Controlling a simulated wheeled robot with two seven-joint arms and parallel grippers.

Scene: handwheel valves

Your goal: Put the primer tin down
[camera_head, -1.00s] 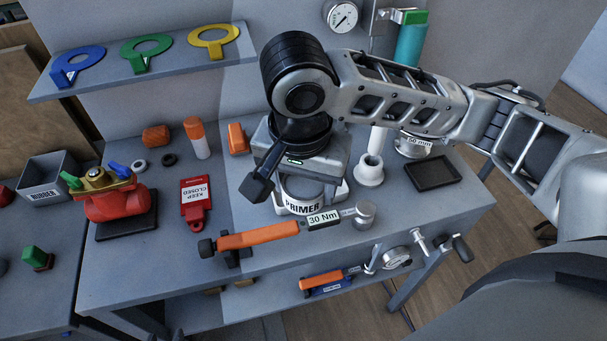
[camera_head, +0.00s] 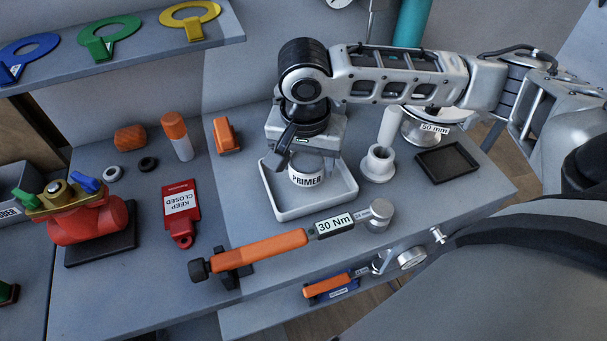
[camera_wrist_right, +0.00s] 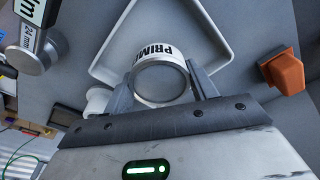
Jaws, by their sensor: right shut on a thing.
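The primer tin (camera_head: 306,176) is a small white round tin with a black PRIMER label. It is inside the outline of a white shallow tray (camera_head: 291,213), under my right gripper (camera_head: 306,160). In the right wrist view the tin (camera_wrist_right: 161,82) sits between the two fingers of my right gripper (camera_wrist_right: 163,88), which is shut on it. The tray's rim (camera_wrist_right: 112,42) shows beyond the tin there. I cannot tell whether the tin's base touches the tray floor. My left gripper is not in view.
An orange torque wrench (camera_head: 262,248) lies in front of the tray. A white flanged piece (camera_head: 378,163) and a black tray (camera_head: 447,161) are to the right. A red tag (camera_head: 181,211) and a red valve (camera_head: 90,222) are to the left.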

